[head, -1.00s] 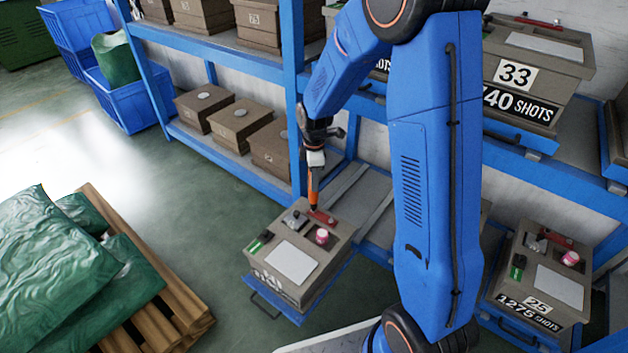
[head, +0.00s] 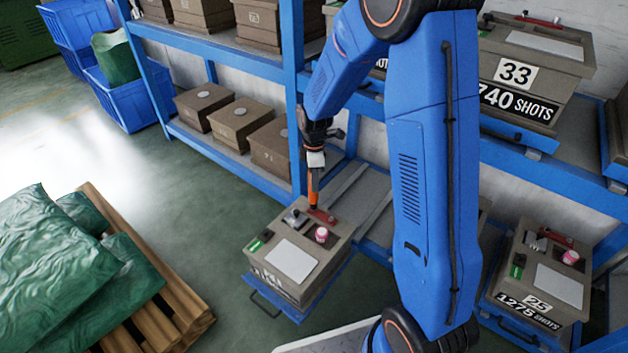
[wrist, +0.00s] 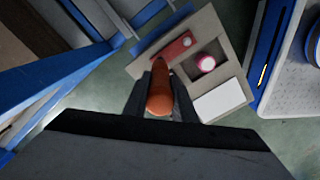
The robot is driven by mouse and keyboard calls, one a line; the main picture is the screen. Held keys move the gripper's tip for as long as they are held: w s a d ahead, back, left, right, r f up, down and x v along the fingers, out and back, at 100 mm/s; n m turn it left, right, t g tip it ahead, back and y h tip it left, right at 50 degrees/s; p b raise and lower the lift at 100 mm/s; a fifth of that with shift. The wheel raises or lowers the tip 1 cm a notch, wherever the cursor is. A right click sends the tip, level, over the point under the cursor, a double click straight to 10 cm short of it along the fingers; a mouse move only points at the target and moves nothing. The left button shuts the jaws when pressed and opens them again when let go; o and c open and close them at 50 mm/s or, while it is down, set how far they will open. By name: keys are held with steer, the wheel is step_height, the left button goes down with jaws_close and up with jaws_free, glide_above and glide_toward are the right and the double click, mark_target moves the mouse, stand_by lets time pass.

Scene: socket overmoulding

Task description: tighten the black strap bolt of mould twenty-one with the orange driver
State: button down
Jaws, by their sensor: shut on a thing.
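My gripper (head: 314,168) is shut on the orange driver (head: 313,188), which points down at the top of a brown mould (head: 330,262) on a pulled-out blue tray. In the wrist view the driver (wrist: 160,95) sits between the two dark fingers (wrist: 160,104). Its tip is at or just above the red strap (head: 321,216); I cannot tell whether it touches. The red strap (wrist: 172,52) has a pale round spot at its end. A dark clamp (head: 294,219) lies left of the driver tip. The number on this mould's front is not readable. I cannot make out a black strap bolt.
The mould top also bears a pink-and-white cap (head: 321,234), a white plate (head: 291,262) and a green tag (head: 254,246). Mould 25 (head: 545,270) stands at right, mould 33 (head: 530,65) on the shelf above. A pallet (head: 175,310) with green sacks is at left.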

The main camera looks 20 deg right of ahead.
steer(key=shift+f, duration=0.75)
stand_by(2.0)
